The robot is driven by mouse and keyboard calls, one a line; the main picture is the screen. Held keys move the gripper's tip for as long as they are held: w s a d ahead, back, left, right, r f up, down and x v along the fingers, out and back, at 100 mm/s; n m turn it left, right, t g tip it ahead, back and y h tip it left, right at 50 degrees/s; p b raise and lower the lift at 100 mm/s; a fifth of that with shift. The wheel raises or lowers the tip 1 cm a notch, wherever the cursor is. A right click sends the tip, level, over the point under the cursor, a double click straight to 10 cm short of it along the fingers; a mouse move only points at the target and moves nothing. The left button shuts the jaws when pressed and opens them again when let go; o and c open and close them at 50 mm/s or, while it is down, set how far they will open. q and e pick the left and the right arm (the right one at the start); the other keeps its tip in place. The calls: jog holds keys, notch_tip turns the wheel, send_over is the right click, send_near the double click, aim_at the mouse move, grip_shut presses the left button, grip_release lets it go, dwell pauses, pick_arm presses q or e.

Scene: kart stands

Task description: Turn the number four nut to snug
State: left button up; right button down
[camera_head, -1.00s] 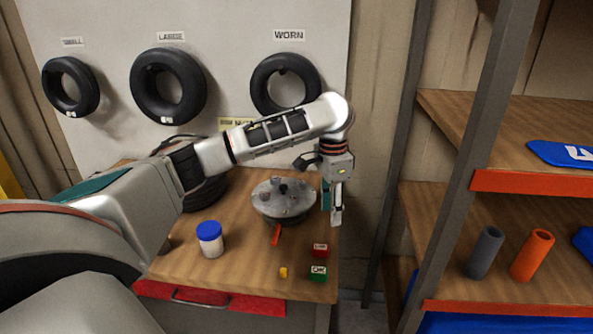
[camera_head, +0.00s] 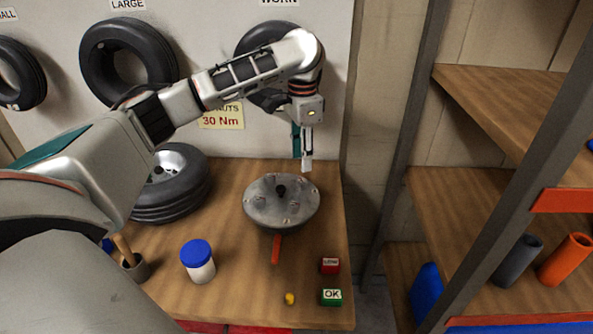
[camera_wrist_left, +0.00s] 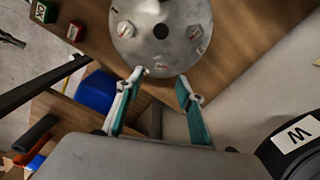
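The round grey metal hub (camera_head: 281,205) stands on the wooden bench, with several nuts around a dark centre hole. It also shows at the top of the left wrist view (camera_wrist_left: 165,48). The nut numbers are too small to read, so I cannot tell which nut is number four. My left gripper (camera_head: 306,165) points down behind and to the right of the hub, apart from the nuts. In the left wrist view its two fingers (camera_wrist_left: 160,82) are spread with nothing between them, near the hub's rim. My right gripper is out of view.
An orange-red handle (camera_head: 276,250) sticks out in front of the hub. A red block (camera_head: 330,266), a green OK block (camera_head: 331,297), a yellow piece (camera_head: 290,298) and a blue-lidded jar (camera_head: 198,262) stand on the bench. A tyre (camera_head: 172,185) lies left; shelving stands right.

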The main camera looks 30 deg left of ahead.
aim_at(301, 180)
pick_arm(q)
jog(key=shift+f, duration=3.85)
grip_shut()
